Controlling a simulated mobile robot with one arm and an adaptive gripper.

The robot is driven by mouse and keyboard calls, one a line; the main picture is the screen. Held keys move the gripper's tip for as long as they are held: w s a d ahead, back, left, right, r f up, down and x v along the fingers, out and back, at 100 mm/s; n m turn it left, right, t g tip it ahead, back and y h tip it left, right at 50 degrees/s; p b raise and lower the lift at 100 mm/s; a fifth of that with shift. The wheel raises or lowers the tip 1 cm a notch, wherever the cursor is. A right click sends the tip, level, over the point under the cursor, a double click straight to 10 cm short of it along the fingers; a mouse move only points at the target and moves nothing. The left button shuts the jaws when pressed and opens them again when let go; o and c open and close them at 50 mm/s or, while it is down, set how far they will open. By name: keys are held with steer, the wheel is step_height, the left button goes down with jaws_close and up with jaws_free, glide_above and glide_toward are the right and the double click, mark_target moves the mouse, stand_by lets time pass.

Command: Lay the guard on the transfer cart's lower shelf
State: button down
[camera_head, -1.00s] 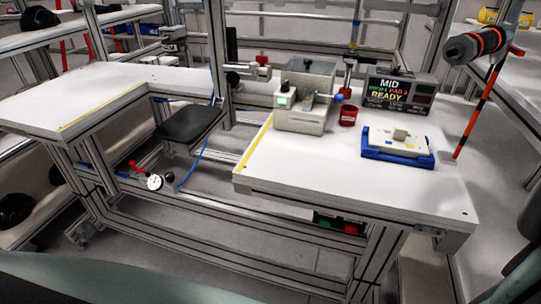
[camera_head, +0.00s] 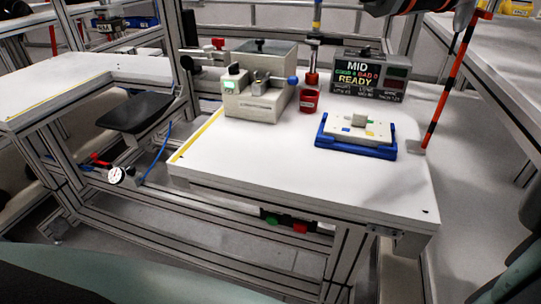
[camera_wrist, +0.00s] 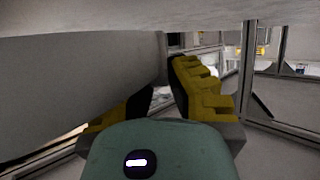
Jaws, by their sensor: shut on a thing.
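In the wrist view, my gripper (camera_wrist: 163,90) has yellow-padded fingers and a teal body. It is shut on a large, smooth grey piece (camera_wrist: 85,82), which I take to be the guard. The guard spans the left half of that view and hides most of the left finger. The right finger's stepped yellow pads show plainly. The far end of the guard is out of frame. The head view shows neither my gripper nor the guard. I cannot pick out the transfer cart or its lower shelf in either view.
A black seat (camera_head: 133,112) sits left, beside another worktop (camera_head: 90,80).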

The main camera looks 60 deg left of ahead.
steer(key=shift+s+f+b, duration=0.1)
steer(key=shift+f+b, duration=0.2)
steer(key=shift+f, duration=0.6)
steer(key=shift+w+d+r, duration=0.1)
steer(key=shift+w+r, duration=0.15)
steer(key=shift+w, duration=0.2)
steer(key=shift+s+f, duration=0.2)
steer(key=shift+f+b, duration=0.3)
steer(key=shift+b, duration=0.1)
steer(key=shift+f, duration=0.15)
